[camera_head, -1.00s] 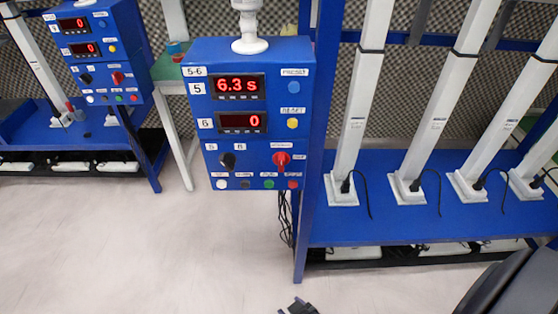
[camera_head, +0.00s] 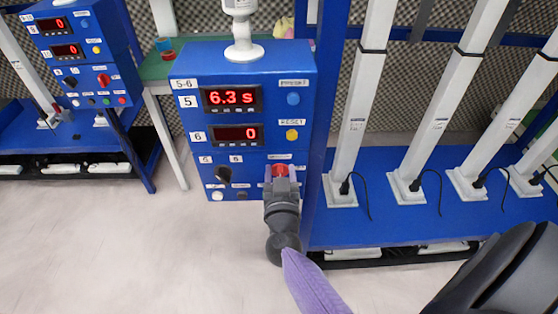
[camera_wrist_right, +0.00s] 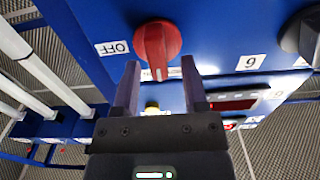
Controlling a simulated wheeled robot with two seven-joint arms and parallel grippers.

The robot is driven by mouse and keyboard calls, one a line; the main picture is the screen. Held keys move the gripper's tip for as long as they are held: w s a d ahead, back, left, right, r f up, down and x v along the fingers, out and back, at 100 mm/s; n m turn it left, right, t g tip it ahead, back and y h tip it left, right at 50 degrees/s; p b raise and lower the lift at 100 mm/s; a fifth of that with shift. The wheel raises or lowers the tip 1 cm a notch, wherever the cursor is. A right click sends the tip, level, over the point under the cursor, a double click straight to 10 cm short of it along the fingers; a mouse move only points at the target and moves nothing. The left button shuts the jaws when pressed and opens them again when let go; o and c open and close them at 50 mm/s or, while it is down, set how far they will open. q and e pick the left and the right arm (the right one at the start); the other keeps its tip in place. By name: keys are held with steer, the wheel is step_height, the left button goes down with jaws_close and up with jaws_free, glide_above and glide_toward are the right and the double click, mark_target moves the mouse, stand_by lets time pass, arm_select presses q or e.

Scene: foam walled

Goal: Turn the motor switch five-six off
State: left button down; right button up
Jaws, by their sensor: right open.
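The blue control box labelled 5-6 (camera_head: 225,150) stands in the middle of the head view. Its red motor switch (camera_head: 280,170) is at the lower right of the panel, partly hidden by my right gripper (camera_head: 282,182). In the right wrist view the red switch knob (camera_wrist_right: 157,45) shows upside down, its ridge pointing toward my gripper, with an OFF label (camera_wrist_right: 114,47) on its left. My right gripper (camera_wrist_right: 160,68) is open, its two fingers apart on either side of the knob's tip. I cannot tell whether they touch it. My left gripper is not in view.
A black knob (camera_head: 223,174) sits left of the switch. A blue frame with white posts (camera_head: 360,100) stands close on the right. A similar box (camera_head: 80,60) is at the left. Floor in front is clear.

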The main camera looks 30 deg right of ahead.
steer(key=c, duration=0.5)
jaws_close()
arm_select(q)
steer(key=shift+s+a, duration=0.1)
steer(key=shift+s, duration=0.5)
